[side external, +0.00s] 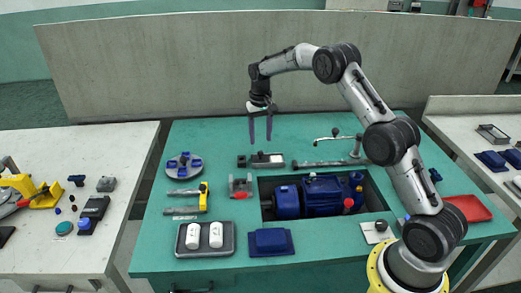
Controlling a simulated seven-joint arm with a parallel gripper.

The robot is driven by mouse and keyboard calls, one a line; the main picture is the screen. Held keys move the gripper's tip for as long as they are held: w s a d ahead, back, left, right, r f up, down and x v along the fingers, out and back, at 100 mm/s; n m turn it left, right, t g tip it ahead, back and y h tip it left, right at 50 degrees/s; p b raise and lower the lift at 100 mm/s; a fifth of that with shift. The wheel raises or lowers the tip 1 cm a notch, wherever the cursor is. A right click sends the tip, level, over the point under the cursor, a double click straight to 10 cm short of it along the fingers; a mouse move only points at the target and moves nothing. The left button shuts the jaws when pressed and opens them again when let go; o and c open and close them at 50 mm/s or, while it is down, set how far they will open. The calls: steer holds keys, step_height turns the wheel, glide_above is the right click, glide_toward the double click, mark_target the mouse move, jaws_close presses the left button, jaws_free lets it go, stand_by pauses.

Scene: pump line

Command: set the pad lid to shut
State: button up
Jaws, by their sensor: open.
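I cannot tell for certain which thing is the pad lid. A small dark box with a pale plate (266,160) lies on the green bench top, behind the recessed well. A blue block on a dark blue base (270,240) sits at the front of the bench, and no raised lid is clear on it. A pale plate with a dark knob (378,231) is at the front right, beside my arm's base. My gripper (260,138) points down, open and empty, above the rear of the bench and over the small dark box.
A blue motor (320,192) sits in the well. A grey tray with two white cylinders (206,239), a yellow-handled tool (203,197) and a round grey plate with blue parts (184,166) are on the left. Metal rods (330,163) lie behind the well. A red tray (468,208) is at right.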

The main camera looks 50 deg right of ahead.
mark_target(261, 151)
step_height(261, 151, down, 6)
steer(key=shift+r, duration=0.1)
stand_by(0.4)
jaws_close()
stand_by(1.2)
